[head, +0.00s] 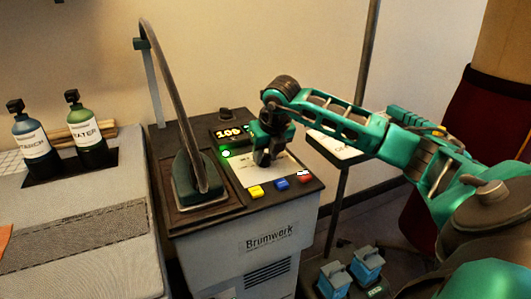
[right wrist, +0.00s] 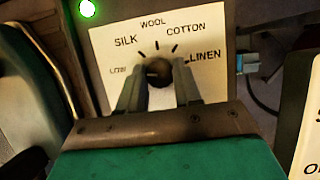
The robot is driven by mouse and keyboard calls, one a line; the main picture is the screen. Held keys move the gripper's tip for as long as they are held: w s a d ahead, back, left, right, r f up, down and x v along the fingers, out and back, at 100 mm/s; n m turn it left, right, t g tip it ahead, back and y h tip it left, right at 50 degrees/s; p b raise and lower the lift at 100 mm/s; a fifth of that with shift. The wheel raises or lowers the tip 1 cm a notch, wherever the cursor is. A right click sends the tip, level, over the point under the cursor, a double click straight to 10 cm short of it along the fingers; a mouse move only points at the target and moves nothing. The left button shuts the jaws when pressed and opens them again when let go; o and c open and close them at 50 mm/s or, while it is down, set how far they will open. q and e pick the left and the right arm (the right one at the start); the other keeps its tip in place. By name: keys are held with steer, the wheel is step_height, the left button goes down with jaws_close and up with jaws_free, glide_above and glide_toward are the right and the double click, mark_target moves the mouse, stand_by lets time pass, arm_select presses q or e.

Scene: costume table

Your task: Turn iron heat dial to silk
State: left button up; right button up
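The heat dial (right wrist: 158,72) is a small dark round knob on a white card, with LOW, SILK, WOOL, COTTON and LINEN arced around it. SILK (right wrist: 125,41) is at its upper left. Where its pointer stands is too small to read surely. My right gripper (right wrist: 159,80) points at the card, one finger on each side of the knob; I cannot tell whether the fingers touch it. In the head view the right gripper (head: 268,156) hangs over the Brumwork station's card (head: 247,176) and hides the dial. My left gripper is out of view.
The iron (head: 197,181) stands left of the card. A lit display (head: 230,132) reading about 100, a green light (head: 226,154) and yellow, blue and red buttons (head: 282,184) surround the card. Two bottles (head: 88,136) stand far left. A dark pole (head: 352,130) rises behind my arm.

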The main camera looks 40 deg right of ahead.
steer(key=c, duration=0.5)
steer(key=shift+m, duration=0.4)
steer(key=shift+w+a+r+m+h, duration=0.1)
steer(key=shift+m+h, duration=0.3)
steer(key=shift+m, duration=0.2)
steer(key=m+g+h+p, duration=0.1)
steer(key=m, duration=0.2)
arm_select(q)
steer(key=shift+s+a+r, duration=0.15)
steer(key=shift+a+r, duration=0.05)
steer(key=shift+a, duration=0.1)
arm_select(e)
steer(key=shift+w+m+g+h, duration=0.1)
steer(key=shift+m+g+h, duration=0.25)
steer(key=shift+m, duration=1.05)
steer(key=o, duration=1)
